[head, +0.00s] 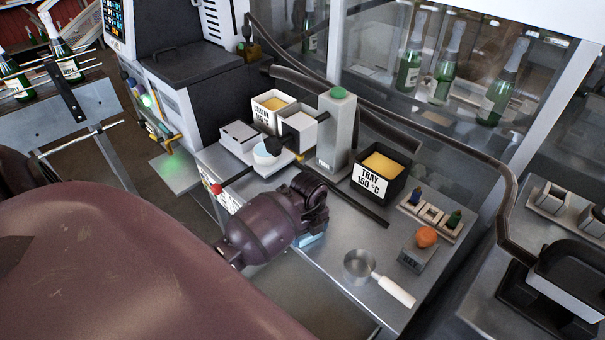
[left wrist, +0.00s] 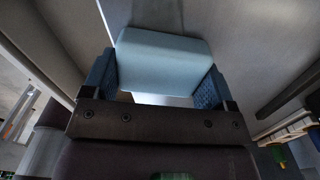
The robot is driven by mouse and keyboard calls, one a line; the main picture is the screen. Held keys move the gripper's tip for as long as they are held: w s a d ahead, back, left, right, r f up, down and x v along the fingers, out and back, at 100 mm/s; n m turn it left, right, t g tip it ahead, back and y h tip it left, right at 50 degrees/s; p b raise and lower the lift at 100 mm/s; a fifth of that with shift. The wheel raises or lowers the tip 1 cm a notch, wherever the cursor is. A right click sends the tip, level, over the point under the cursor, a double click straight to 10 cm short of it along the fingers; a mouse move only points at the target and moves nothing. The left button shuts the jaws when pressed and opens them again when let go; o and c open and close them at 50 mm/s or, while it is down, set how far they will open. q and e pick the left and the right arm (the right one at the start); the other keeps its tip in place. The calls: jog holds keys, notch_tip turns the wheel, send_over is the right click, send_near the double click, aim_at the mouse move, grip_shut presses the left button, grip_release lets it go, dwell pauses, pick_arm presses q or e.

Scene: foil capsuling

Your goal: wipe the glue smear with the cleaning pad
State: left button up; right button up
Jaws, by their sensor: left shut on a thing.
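My left gripper (left wrist: 158,98) is shut on the light blue cleaning pad (left wrist: 162,60), which sits between its two blue-lined fingers in the left wrist view. In the head view a sliver of the pad (head: 309,240) shows under my left gripper (head: 312,226), low over the grey metal worktop (head: 335,225). The wrist hides most of the pad, and I cannot tell whether it touches the worktop. I cannot make out the glue smear in either view. My right gripper is not in view.
A black tray labelled 150 °C (head: 382,171) stands behind the gripper. A dark bar (head: 358,204) lies behind the gripper.

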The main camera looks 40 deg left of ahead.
pick_arm(q)
jog(key=shift+d, duration=0.3)
jog(key=shift+a, duration=0.1)
jog(key=shift+w+a, duration=0.2)
jog(key=shift+a, duration=3.45)
jog(key=shift+r, duration=0.1)
jog(key=shift+d+r, duration=0.1)
jog(key=shift+r, duration=2.85)
jog(key=shift+w+r, duration=0.1)
jog(key=shift+r, duration=1.4)
